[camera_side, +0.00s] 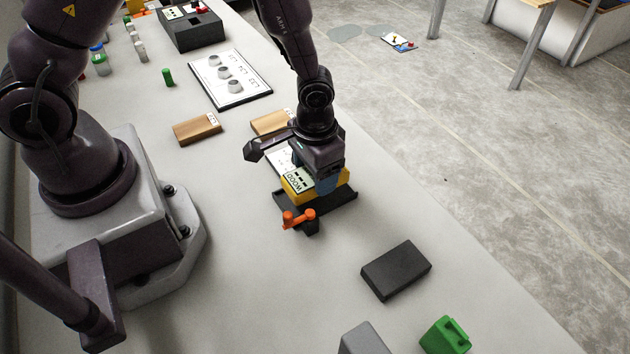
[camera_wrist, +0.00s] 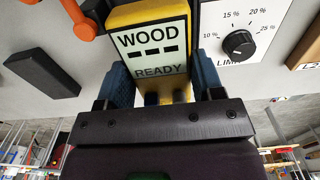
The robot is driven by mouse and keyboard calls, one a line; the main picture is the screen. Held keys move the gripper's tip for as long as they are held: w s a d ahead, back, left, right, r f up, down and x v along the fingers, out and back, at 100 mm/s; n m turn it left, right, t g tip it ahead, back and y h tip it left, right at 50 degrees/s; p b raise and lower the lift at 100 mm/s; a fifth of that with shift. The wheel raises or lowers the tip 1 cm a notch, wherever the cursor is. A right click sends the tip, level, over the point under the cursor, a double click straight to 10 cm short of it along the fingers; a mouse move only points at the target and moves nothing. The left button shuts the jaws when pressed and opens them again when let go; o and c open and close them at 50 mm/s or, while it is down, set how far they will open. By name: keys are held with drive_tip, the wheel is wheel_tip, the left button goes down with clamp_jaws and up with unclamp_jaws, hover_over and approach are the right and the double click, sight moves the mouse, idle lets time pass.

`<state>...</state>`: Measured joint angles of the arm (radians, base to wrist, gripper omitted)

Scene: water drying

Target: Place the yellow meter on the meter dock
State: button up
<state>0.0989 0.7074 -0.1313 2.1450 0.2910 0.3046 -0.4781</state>
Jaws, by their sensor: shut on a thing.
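The yellow meter (camera_side: 299,193) has a pale screen reading WOOD and READY in the wrist view (camera_wrist: 150,45). My gripper (camera_side: 322,180) is shut on it, with a blue finger on each side in the wrist view (camera_wrist: 160,78). In the side view the meter is at a low black tray-like base (camera_side: 344,197); whether it rests on it or hangs just above I cannot tell. An orange lever (camera_side: 298,217) on a black mount stands at the base's near side. A separate dark flat block (camera_side: 396,270) lies to the lower right. Neither black piece is labelled as the dock.
A white dial panel marked in percent (camera_wrist: 240,40) is beside the meter. Wooden blocks (camera_side: 197,128) and a white board with knobs (camera_side: 230,80) lie farther back.

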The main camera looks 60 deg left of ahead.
drive_tip(key=shift+f, duration=1.45)
drive_tip(key=shift+f, duration=0.15)
drive_tip(key=o, duration=1.2)
drive_tip(key=shift+c, duration=0.2)
wheel_tip(320, 180, up, 12)
drive_tip(key=shift+r, duration=0.2)
drive_tip(key=s+a+r+t, duration=0.2)
drive_tip(key=s+r, duration=0.4)
drive_tip(key=r, duration=0.4)
drive_tip(key=s+a+r+t, duration=0.3)
drive_tip(key=s+a+r, duration=0.2)
drive_tip(key=r, duration=0.5)
drive_tip(key=shift+s+r+t, duration=0.3)
drive_tip(key=shift+s+r, duration=0.1)
drive_tip(key=shift+s, duration=0.3)
